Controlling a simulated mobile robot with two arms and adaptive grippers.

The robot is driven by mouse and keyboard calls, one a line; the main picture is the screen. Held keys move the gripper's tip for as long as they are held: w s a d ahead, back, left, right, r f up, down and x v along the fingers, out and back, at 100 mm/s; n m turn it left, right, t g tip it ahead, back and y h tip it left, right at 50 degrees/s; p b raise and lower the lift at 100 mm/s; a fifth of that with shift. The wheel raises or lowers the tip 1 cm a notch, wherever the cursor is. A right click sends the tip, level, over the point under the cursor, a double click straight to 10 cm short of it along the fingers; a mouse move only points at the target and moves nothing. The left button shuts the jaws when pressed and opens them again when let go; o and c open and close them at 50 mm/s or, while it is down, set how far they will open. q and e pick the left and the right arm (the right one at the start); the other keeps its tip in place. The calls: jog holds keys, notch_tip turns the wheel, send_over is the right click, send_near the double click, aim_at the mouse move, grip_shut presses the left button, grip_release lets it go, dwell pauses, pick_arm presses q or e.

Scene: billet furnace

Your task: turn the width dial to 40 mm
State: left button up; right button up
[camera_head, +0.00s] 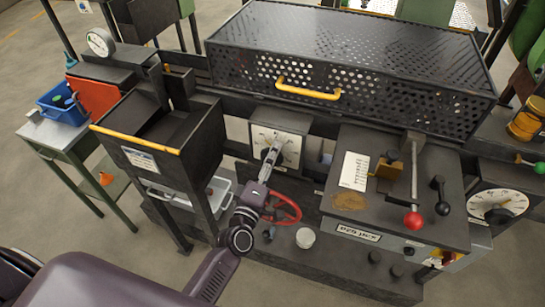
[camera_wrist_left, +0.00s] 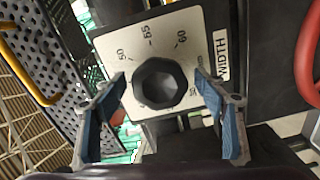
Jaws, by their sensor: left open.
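The width dial is a black faceted knob (camera_wrist_left: 160,83) on a white scale plate (camera_wrist_left: 118,38) marked WIDTH, tilted in the left wrist view. In the head view its plate (camera_head: 291,123) is on the front of the machine, and my gripper covers part of it. Some scale numbers show, but I cannot make out a pointer or the set value. My left gripper (camera_wrist_left: 162,88) is open, its blue-padded fingers on either side of the knob; I cannot tell if they touch it. It also shows in the head view (camera_head: 271,154). My right gripper is not in view.
A red handwheel (camera_head: 283,208) is just below the dial. A perforated black guard (camera_head: 345,55) with a yellow handle (camera_head: 308,89) is above. A red-knobbed lever (camera_head: 413,219) and another dial (camera_head: 497,206) are to the right. A dark hopper (camera_head: 165,140) stands left.

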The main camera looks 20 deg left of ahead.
pick_arm(q)
jog(key=s, duration=1.1)
jog(key=shift+s+a, duration=0.15)
jog(key=shift+a, duration=0.05)
